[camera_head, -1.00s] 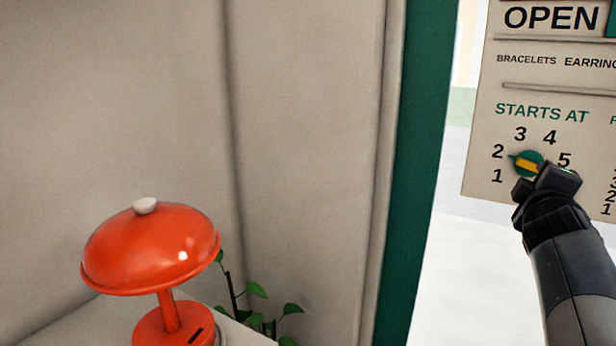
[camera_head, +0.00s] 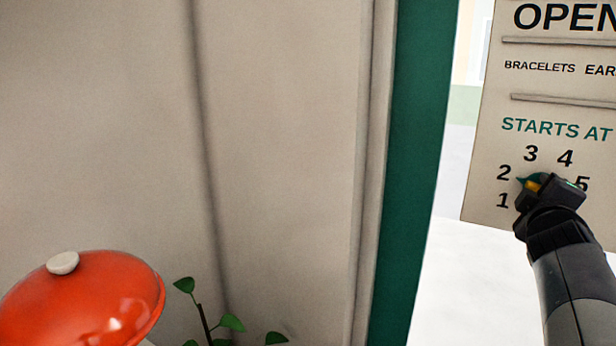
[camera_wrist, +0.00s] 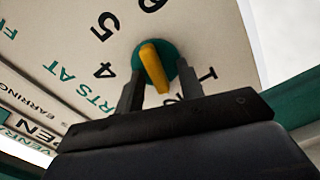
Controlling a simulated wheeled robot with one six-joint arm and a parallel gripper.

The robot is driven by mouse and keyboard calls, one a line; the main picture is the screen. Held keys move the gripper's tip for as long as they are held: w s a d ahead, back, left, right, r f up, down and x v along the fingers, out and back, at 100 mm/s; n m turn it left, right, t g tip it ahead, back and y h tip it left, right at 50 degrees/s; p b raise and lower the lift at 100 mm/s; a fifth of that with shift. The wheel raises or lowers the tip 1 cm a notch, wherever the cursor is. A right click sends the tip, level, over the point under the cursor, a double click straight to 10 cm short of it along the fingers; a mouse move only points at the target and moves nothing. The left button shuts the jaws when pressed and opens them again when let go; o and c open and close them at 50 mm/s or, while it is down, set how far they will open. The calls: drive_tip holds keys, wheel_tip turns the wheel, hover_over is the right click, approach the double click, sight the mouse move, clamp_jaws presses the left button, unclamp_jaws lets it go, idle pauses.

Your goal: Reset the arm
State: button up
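My gripper (camera_head: 548,188) is at the right of the head view, in front of a price board (camera_head: 485,170). In the wrist view its two dark fingers (camera_wrist: 160,82) are spread apart and hold nothing. A round green dial (camera_wrist: 171,54) with a yellow handle (camera_wrist: 152,66) lies between and just beyond the fingertips. Both fingers look clear of the handle; the exact depth gap cannot be told.
A red-orange lamp (camera_head: 95,300) stands at the lower left, with a green plant (camera_head: 230,322) beside it. A beige panel wall (camera_head: 290,150) and a green post (camera_head: 410,170) stand left of the board. Thin ledges (camera_head: 560,42) cross the board.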

drive_tip(key=m, duration=0.2)
drive_tip(key=m+p, duration=0.1)
drive_tip(key=m, duration=0.1)
drive_tip(key=m+p, duration=0.1)
drive_tip(key=m, duration=0.1)
drive_tip(key=shift+s+a+r, duration=0.1)
drive_tip(key=shift+s+r, duration=0.2)
drive_tip(key=shift+s, duration=0.1)
